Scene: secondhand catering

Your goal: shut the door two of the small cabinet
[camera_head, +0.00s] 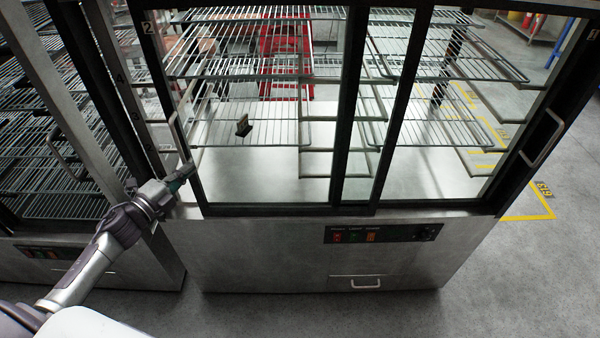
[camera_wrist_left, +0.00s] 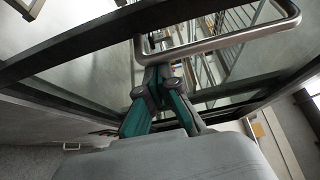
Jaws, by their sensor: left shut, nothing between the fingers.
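The small cabinet (camera_head: 285,255) is a steel case with dark-framed glass doors. Door two (camera_head: 147,28) is the left one, marked "2", with an upright bar handle (camera_head: 179,136) near its left edge. My left gripper (camera_head: 190,170) is at the lower end of this handle, shut and empty. In the left wrist view, the teal fingers (camera_wrist_left: 158,72) are together beside the bent end of the metal bar handle (camera_wrist_left: 225,40); I cannot tell whether they touch it. Two dark uprights stand side by side mid-front; I cannot tell how far door two is open. My right gripper is not in view.
Door one (camera_head: 590,35) on the right has its own handle (camera_head: 543,138). Wire shelves (camera_head: 240,65) inside hold a small dark item (camera_head: 243,126). Another cabinet (camera_head: 60,170) stands close on the left. The floor (camera_head: 520,270) at right is clear.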

